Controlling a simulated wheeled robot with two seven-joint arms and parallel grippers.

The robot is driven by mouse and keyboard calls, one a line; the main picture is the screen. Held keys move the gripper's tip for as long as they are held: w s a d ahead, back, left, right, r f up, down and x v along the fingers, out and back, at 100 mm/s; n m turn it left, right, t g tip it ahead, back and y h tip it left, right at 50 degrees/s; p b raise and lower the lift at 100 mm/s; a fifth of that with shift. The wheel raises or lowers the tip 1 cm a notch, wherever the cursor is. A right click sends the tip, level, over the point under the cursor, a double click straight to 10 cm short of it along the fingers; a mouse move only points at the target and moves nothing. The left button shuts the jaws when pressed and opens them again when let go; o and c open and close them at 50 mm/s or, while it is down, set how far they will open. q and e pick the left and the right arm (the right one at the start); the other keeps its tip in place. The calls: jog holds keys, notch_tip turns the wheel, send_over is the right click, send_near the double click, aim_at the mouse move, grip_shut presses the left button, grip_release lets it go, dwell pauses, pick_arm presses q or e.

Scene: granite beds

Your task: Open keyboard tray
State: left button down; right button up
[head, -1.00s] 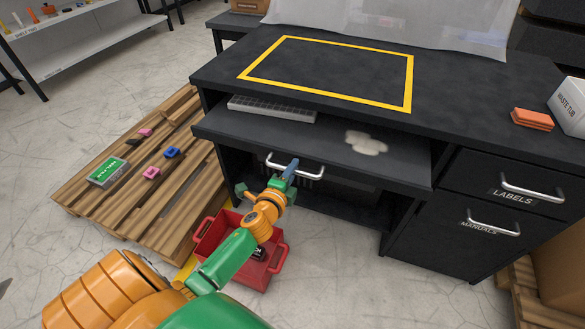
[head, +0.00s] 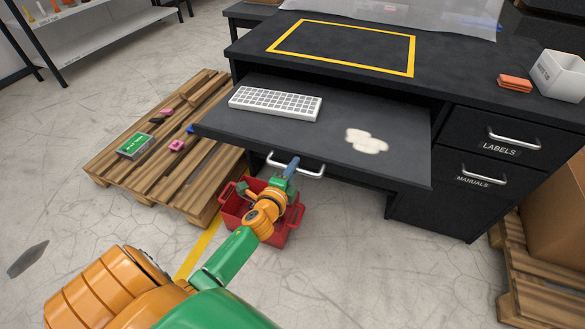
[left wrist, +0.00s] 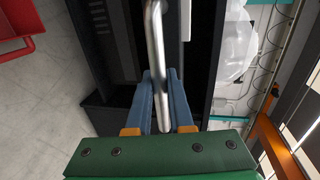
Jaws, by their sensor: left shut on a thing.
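The black keyboard tray (head: 300,137) sticks out well from under the desk top. A white keyboard (head: 275,103) and a pale spill-like patch (head: 366,141) lie on it. A silver bar handle (head: 312,173) is on its front edge. My left gripper (head: 292,168) is shut on this handle, near its middle. In the left wrist view the blue fingers (left wrist: 163,105) sit on either side of the silver handle (left wrist: 157,50). My right gripper is not in view.
A red crate (head: 262,210) stands on the floor below the tray's front. A wooden pallet (head: 165,150) with small items lies to the left. Drawers (head: 492,147) are at the right. A white tub (head: 560,75) and orange sponges (head: 515,83) are on the desk top.

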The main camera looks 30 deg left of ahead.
pick_arm(q)
jog(key=shift+w, duration=0.1)
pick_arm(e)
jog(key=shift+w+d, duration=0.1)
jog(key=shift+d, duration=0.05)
pick_arm(q)
jog(key=c, duration=0.8)
grip_release()
jog(key=shift+d, duration=0.1)
jog(key=shift+c, duration=0.2)
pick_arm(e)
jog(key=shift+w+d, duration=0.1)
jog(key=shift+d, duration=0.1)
pick_arm(q)
jog(key=p+v, duration=0.1)
jog(key=v, duration=0.6)
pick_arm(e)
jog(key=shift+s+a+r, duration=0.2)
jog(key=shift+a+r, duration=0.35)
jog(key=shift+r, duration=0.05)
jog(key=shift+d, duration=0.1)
